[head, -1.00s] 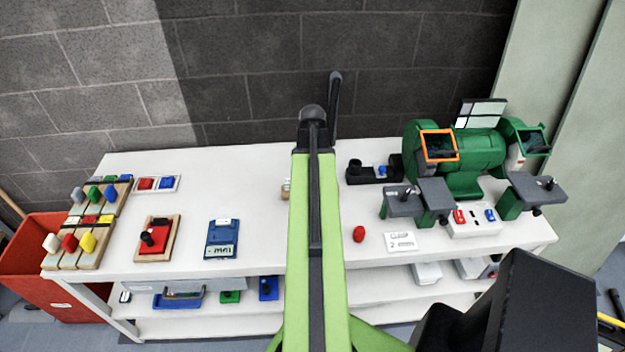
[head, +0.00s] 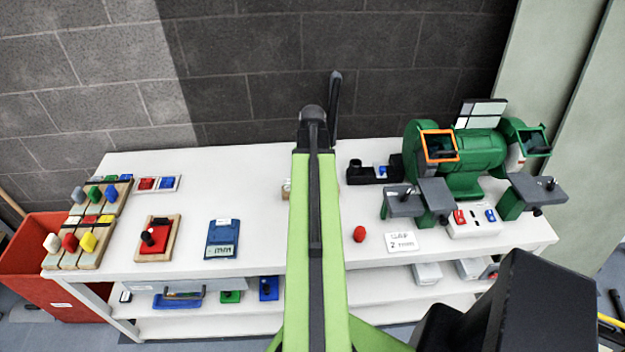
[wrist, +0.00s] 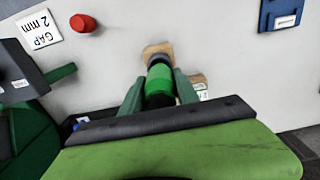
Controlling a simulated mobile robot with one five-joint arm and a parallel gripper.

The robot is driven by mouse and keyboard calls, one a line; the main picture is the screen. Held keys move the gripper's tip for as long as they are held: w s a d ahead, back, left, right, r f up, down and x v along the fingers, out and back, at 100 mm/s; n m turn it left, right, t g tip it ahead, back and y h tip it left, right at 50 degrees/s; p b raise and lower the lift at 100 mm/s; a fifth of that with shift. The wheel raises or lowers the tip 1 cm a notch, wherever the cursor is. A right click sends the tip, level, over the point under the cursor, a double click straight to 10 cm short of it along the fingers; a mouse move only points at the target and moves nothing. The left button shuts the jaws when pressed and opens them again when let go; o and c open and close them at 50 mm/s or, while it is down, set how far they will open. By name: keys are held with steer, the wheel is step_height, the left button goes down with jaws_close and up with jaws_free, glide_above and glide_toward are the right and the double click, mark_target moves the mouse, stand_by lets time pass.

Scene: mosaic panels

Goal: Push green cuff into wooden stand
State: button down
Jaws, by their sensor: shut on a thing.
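In the wrist view, the green cuff (wrist: 160,82) is a bright green cylinder with dark parts at both ends. My gripper (wrist: 160,84) is shut on it, one dark green finger on each side. The wooden stand (wrist: 157,50) shows as a tan wood edge just beyond the cuff, with another piece of wood to the right of the fingers. The cuff overlaps the stand in this view, and I cannot tell how deep it sits. In the head view my arm hides the cuff, my fingertips and most of the stand.
On the white table, a red knob (head: 360,234) and a "2 mm" gap card (head: 402,242) lie to the right. A green bench grinder (head: 462,160) stands further right. A blue device (head: 222,238) and a red block on wood (head: 158,239) lie to the left.

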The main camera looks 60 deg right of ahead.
steer(key=shift+f+b, duration=2)
steer(key=c, duration=0.8)
jaws_free()
steer(key=shift+c, duration=0.2)
steer(key=shift+r, duration=0.1)
step_height(320, 180, up, 18)
steer(key=p, duration=1.7)
steer(key=shift+f+p, duration=0.25)
steer(key=shift+p, duration=0.1)
steer(key=shift+f, duration=0.1)
